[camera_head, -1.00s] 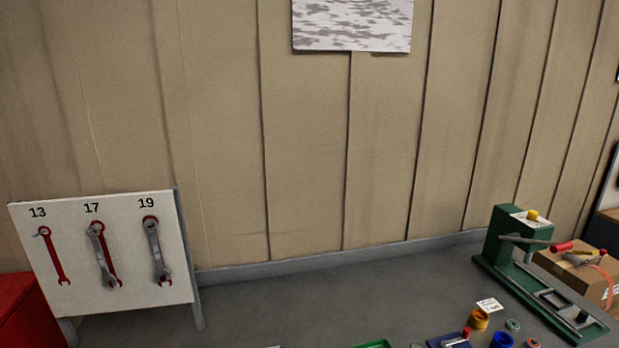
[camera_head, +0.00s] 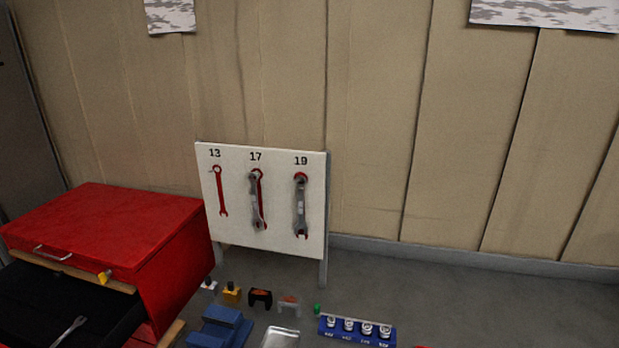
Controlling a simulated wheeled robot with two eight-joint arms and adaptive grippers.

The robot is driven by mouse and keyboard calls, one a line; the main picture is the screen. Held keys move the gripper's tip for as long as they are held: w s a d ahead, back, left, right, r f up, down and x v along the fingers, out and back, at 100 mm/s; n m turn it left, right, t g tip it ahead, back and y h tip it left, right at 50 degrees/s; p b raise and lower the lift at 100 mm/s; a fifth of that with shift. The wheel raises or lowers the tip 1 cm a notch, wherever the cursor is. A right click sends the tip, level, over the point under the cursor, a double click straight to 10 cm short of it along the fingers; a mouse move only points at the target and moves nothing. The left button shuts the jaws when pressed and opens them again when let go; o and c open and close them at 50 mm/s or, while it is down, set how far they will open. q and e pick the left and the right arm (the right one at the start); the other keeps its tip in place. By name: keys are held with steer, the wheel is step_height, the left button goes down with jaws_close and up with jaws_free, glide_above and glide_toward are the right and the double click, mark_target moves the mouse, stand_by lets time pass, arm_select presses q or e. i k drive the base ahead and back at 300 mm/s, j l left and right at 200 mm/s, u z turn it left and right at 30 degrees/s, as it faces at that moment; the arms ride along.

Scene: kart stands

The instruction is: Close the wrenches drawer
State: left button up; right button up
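A red tool cabinet (camera_head: 115,230) stands at the left of the head view. Below its top, a drawer with a dark lining (camera_head: 70,300) is pulled out toward me. A silver wrench (camera_head: 69,328) lies in that drawer. A metal handle (camera_head: 52,253) shows on the red front above the drawer. The open drawer's own front is cut off by the picture edge. Neither of my grippers is in view.
A white board (camera_head: 275,230) marked 13, 17 and 19 stands right of the cabinet, with wrenches hung at 17 and 19 and only a red outline at 13. A blue block (camera_head: 220,328), a metal tray (camera_head: 280,337) and a blue socket rack (camera_head: 357,330) lie in front. Bare grey surface (camera_head: 470,300) spreads to the right.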

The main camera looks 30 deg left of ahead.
mark_target(37, 308)
steer(key=j+u, duration=0.1)
steer(key=u, duration=2.85)
steer(key=i+j+z, duration=0.65)
steer(key=i+l, duration=0.1)
